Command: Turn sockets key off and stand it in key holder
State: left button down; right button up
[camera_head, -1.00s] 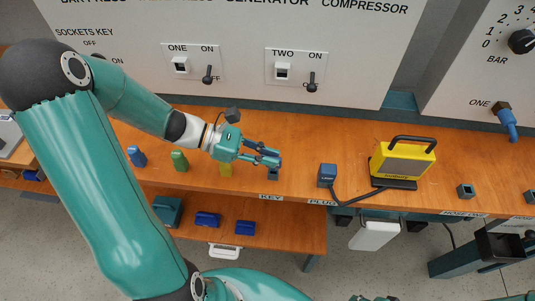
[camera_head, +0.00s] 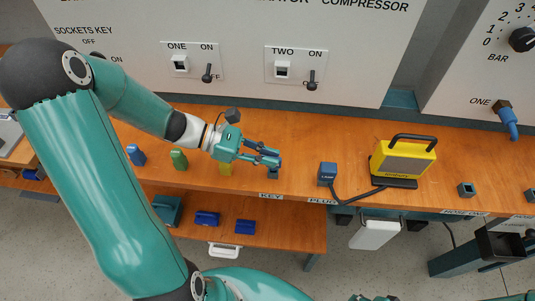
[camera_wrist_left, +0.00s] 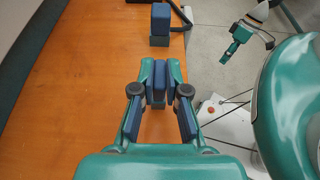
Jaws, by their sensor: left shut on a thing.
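My left gripper (camera_head: 274,159) is over the front of the wooden bench, just behind the KEY label. It is shut on a small blue piece, the sockets key (camera_wrist_left: 159,86), mostly hidden between the fingers. The dark key holder (camera_head: 274,173) shows directly beneath the fingertips. I cannot tell whether the key is seated in it. The sockets key switch on the left of the panel, marked OFF and ON, is largely hidden behind my left arm. My right gripper (camera_wrist_left: 231,51) shows small in the left wrist view; its fingers are unclear.
On the bench (camera_head: 300,135), a blue lamp plug (camera_head: 327,174) and a yellow lamp (camera_head: 403,160) stand right of the holder. Blue (camera_head: 136,155), green (camera_head: 179,159) and yellow (camera_head: 226,169) pieces stand to its left. A lower shelf (camera_head: 290,232) holds blue items.

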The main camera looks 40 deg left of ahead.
pick_arm(q)
jog(key=shift+f, duration=0.3)
jog(key=c, duration=1.1)
grip_release()
jog(key=v, duration=1.2)
jog(key=shift+r, duration=0.1)
